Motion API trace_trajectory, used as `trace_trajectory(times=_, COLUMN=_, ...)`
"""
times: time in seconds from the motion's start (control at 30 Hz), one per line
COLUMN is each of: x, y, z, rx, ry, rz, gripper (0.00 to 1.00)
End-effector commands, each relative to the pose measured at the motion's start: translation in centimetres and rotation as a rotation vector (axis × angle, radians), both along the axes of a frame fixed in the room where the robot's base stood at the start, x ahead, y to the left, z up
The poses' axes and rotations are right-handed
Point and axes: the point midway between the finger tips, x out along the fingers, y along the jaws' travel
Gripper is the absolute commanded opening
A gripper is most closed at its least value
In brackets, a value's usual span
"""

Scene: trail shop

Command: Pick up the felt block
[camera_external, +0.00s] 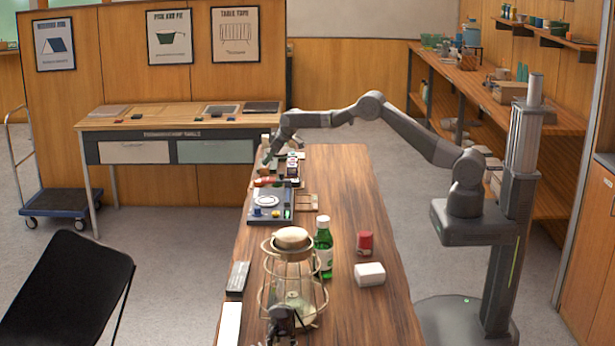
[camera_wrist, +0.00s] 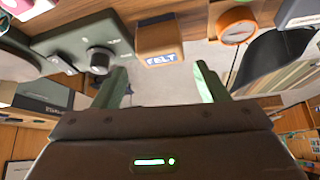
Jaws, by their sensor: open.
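In the external view my gripper (camera_external: 267,156) is at the far left edge of the long wooden table (camera_external: 345,215), beside a cluster of small items. I cannot single out the felt block there.
In the wrist view a dark green box with a knob (camera_wrist: 97,60) is left of the block, and an orange round item (camera_wrist: 236,26) is right.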

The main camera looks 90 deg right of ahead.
Motion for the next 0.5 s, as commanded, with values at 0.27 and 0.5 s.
trace_trajectory(times=0.27, x=0.8, y=0.0, z=-1.5, rx=0.0, ry=0.002, rz=0.0, gripper=0.67)
trace_trajectory(times=0.5, x=2.2, y=-0.2, z=-3.9, rx=0.0, ry=0.0, rz=0.0, gripper=0.67)
